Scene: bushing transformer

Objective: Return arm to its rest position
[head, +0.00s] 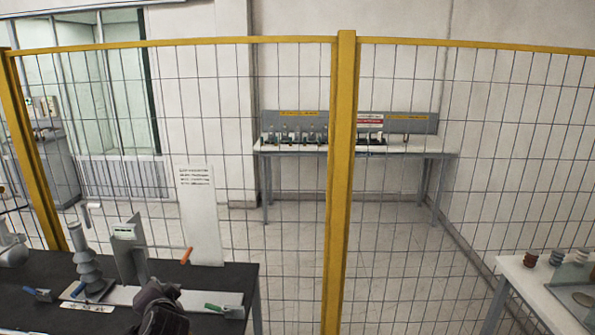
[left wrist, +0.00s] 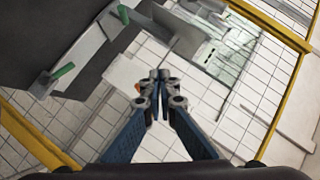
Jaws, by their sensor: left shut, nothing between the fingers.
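My left gripper (left wrist: 162,82) shows in the left wrist view with its two blue-sided fingers together at the tips. It is shut and empty. In the head view, a dark shape that looks like my left gripper (head: 162,308) is over the near part of the black table (head: 225,277), at the bottom edge. Its fingertips are not clear there. A grey ribbed bushing (head: 84,262) stands on the table to its left, with a grey upright block (head: 128,255) beside it. My right gripper is in neither view.
A yellow-framed mesh fence (head: 340,180) stands behind the table. An orange handle (head: 186,256) sticks up close to the gripper. Green-handled pieces (head: 214,308) lie on the table. A white table (head: 515,270) with ribbed parts is at the right. Bare tiled floor lies between the tables.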

